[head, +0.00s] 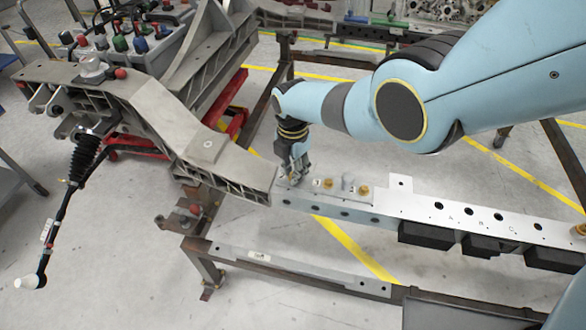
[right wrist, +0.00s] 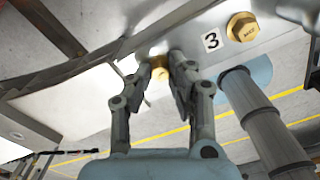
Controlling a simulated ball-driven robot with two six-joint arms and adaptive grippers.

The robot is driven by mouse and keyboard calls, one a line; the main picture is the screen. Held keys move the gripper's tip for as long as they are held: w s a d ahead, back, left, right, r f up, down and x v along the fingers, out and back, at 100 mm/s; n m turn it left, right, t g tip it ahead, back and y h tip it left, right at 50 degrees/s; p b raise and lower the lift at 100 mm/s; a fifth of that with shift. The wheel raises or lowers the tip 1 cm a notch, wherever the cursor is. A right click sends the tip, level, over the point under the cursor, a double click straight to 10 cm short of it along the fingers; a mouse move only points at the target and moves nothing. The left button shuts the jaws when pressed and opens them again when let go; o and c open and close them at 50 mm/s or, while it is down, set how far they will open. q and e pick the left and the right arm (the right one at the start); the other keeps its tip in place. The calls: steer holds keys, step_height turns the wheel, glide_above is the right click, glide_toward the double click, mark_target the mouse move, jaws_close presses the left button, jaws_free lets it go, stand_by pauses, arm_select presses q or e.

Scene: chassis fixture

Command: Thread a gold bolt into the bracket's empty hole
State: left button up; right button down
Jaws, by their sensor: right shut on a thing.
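My right gripper (head: 294,178) points down at the left end of the pale metal bracket (head: 330,203). In the right wrist view its fingers (right wrist: 165,75) are shut on a gold bolt (right wrist: 158,72), which is partly hidden between the fingertips. The bolt's head is at the bracket's surface; how deep it sits cannot be seen. A second gold bolt (head: 329,184) sits beside the label "3" (right wrist: 212,41); it also shows in the right wrist view (right wrist: 242,27). A third gold bolt (head: 364,190) sits farther right. My left gripper is not in view.
A large grey cast frame (head: 207,145) meets the bracket's left end.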

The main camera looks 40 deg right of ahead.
steer(key=m, duration=0.2)
steer(key=shift+m, duration=0.4)
steer(key=c, duration=1.1)
jaws_free()
steer(key=shift+c, duration=0.2)
step_height(320, 180, up, 9)
steer(key=p, duration=0.9)
